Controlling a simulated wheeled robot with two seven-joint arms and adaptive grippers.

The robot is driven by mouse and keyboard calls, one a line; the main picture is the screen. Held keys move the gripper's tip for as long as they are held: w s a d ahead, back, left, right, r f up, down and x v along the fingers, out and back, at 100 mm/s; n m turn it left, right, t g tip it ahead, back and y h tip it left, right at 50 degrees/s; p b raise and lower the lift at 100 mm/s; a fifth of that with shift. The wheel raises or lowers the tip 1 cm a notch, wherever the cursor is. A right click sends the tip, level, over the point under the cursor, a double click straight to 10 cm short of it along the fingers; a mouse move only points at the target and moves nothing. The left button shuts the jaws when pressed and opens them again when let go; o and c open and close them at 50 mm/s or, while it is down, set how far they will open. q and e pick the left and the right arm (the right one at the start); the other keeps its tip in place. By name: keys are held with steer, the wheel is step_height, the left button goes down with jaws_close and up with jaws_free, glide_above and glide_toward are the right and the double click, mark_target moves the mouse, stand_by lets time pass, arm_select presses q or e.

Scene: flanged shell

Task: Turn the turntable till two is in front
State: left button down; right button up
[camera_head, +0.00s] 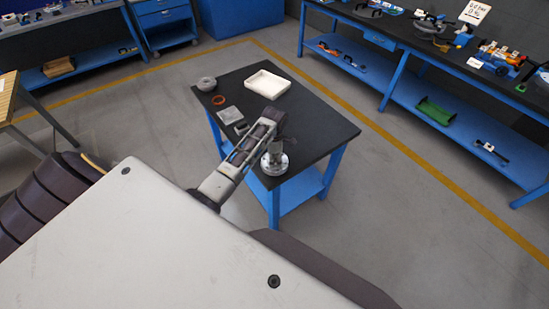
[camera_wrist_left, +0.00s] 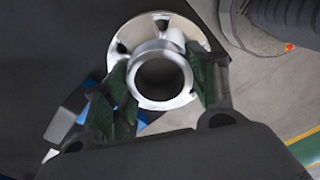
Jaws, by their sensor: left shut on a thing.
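A silvery flanged shell (camera_head: 274,164) stands near the front corner of the small black-topped table in the head view. In the left wrist view the shell (camera_wrist_left: 162,102) shows its round bore and a flange with holes. My left gripper (camera_head: 275,146) is shut on the shell, with a dark green-padded finger on each side of its tube in the left wrist view (camera_wrist_left: 163,84). The gripper hides part of the shell in the head view. I cannot make out a turntable or any number two. My right gripper is not in view.
On the black table (camera_head: 318,128) are a white tray (camera_head: 268,83), a grey ring-shaped part (camera_head: 206,84), an orange ring (camera_head: 218,100) and a grey square plate (camera_head: 230,115). The table's right part is clear. Cluttered blue-framed benches (camera_head: 400,75) stand behind.

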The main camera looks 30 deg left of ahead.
arm_select(q)
steer(key=n, duration=0.3)
steer(key=shift+s+d+f, duration=0.25)
steer(key=shift+f, duration=0.1)
steer(key=shift+c, duration=1.9)
jaws_free()
steer(key=shift+a, duration=0.15)
steer(key=shift+w+a+r, duration=0.1)
steer(key=shift+w, duration=0.1)
steer(key=shift+r, duration=0.1)
step_height(320, 180, up, 12)
